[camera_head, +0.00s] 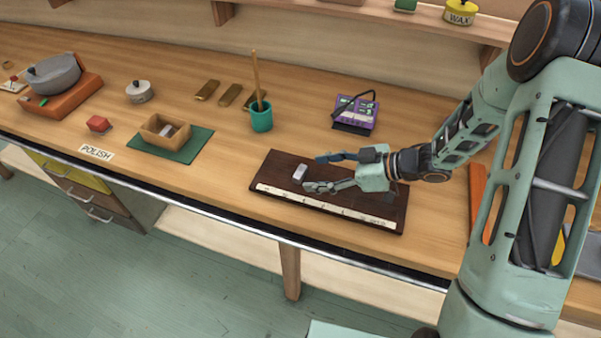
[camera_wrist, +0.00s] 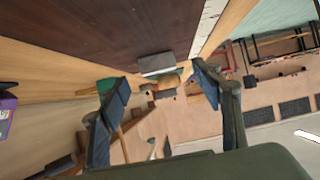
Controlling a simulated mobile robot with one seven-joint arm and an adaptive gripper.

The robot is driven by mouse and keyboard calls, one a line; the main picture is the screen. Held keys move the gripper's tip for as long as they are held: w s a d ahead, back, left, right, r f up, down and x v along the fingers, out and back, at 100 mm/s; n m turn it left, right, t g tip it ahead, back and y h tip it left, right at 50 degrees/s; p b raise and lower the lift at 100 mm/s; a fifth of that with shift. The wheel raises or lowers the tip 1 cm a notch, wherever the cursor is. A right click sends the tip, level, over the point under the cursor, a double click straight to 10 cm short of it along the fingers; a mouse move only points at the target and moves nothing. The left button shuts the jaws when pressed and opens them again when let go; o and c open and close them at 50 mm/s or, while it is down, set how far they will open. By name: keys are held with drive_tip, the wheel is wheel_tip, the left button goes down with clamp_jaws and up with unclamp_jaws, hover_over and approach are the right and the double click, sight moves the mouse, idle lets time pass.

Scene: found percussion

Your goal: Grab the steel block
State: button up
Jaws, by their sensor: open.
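The steel block (camera_head: 300,172) is a small grey bar on a dark brown board (camera_head: 275,165), near the board's left end. My gripper (camera_head: 322,172) is open above the board, just right of the block, with its fingers pointing towards it. In the wrist view the block (camera_wrist: 157,63) lies ahead, between the lines of the two spread fingers (camera_wrist: 160,85). Nothing is between the fingertips, and a gap to the block shows in the head view.
A pale marked strip (camera_head: 325,206) runs along the board's front. A purple device (camera_head: 355,113) and a teal cup (camera_head: 261,117) with a stick stand behind. The bench's front edge is close to the board.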

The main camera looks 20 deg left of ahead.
sight(304, 172)
drive_tip(key=x, duration=0.4)
drive_tip(key=shift+w+a, duration=0.2)
drive_tip(key=shift+c, duration=0.4)
drive_tip(key=c, duration=1.3)
drive_tip(key=shift+c, duration=0.2)
